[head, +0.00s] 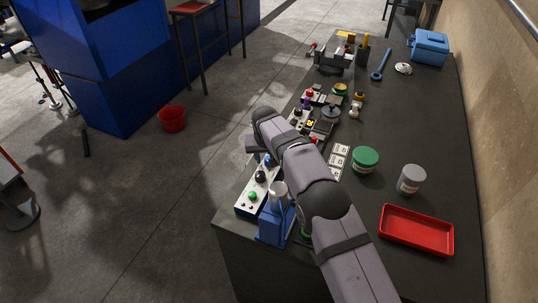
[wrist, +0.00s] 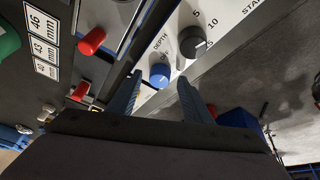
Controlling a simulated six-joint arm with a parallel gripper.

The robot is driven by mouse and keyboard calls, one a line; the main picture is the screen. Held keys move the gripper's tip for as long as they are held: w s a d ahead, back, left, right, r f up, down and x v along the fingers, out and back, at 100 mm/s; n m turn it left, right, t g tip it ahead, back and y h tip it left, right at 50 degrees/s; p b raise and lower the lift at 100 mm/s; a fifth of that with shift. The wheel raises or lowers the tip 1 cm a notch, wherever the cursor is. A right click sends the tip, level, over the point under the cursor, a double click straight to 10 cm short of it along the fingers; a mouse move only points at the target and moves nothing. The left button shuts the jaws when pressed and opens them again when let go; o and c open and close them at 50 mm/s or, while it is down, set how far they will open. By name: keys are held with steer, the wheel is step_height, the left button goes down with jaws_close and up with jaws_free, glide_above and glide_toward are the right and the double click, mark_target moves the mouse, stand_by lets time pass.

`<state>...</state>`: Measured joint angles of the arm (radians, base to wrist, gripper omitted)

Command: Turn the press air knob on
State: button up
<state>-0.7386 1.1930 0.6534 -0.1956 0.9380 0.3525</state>
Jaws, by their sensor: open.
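A white control panel (head: 251,202) sits at the bench's left edge, and it also shows in the wrist view (wrist: 222,20). A blue knob (wrist: 160,75) with a white line stands on the panel near the printed word DEPTH. A dark knob (wrist: 192,42) with a 5 and 10 scale is beside it. My gripper (wrist: 158,84) is open, its two fingers either side of the blue knob's near side in the picture; I cannot tell whether they touch it. In the head view my arm partly hides the panel and gripper. No label reading air is legible, so I cannot tell which knob is the air knob.
Red-tipped levers (wrist: 91,41) and a size-label strip (wrist: 43,45) are left of the gripper in the wrist view. A blue device (head: 273,226) stands beside the panel. A green-lidded tub (head: 365,159), grey jar (head: 411,179) and red tray (head: 416,231) are right of my arm.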

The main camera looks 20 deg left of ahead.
steer(key=shift+w+f, duration=0.1)
steer(key=shift+f, duration=0.2)
steer(key=c, duration=1.1)
steer(key=shift+o, duration=0.2)
steer(key=shift+m+h, duration=0.3)
steer(key=shift+m, duration=0.4)
steer(key=o, duration=1.1)
steer(key=shift+c, duration=0.2)
steer(key=shift+a+r, duration=0.1)
steer(key=shift+r, duration=0.05)
